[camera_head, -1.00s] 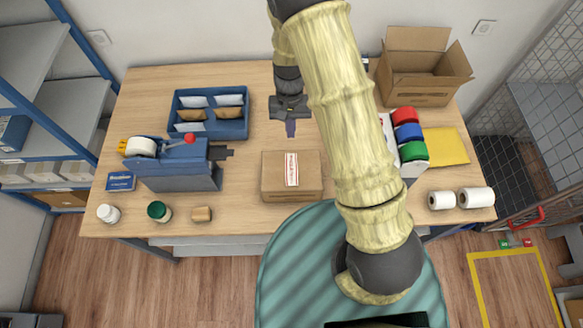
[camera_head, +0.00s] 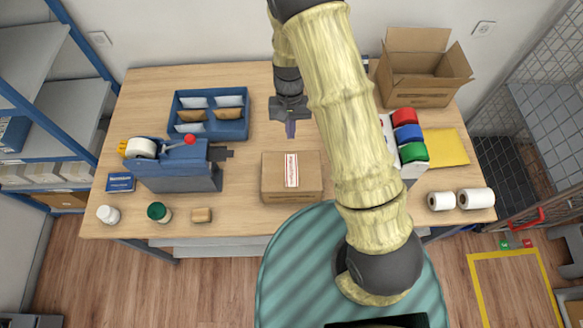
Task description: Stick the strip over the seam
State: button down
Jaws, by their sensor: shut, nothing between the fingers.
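A closed brown parcel box (camera_head: 272,180) stands near the front middle of the counter. A white strip with red print (camera_head: 291,170) lies across its top and bends down over the front face. The seam itself is too small to make out, so I cannot tell how much of it the strip covers. My gripper (camera_head: 291,130) points down behind the box, apart from it. Its fingers are shut and nothing shows between them.
A blue tape dispenser (camera_head: 180,172) with a red knob stands left. A blue tray of envelopes (camera_head: 231,128) is behind it. Coloured tape rolls (camera_head: 407,133), a yellow envelope (camera_head: 447,148) and an open carton (camera_head: 422,87) are right. Bare counter (camera_head: 250,143) lies left of my gripper.

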jog(key=shift+d, duration=0.1)
jog(key=s+d+r+t+b, duration=0.2)
jog(key=s+d+t+b, duration=0.3)
jog(key=s+d+b, duration=0.5)
jog(key=d+b, duration=0.1)
jog(key=b, duration=0.4)
jog(key=shift+s+d+r+n, duration=0.2)
jog(key=shift+s+n, duration=0.1)
jog(key=shift+s, duration=0.05)
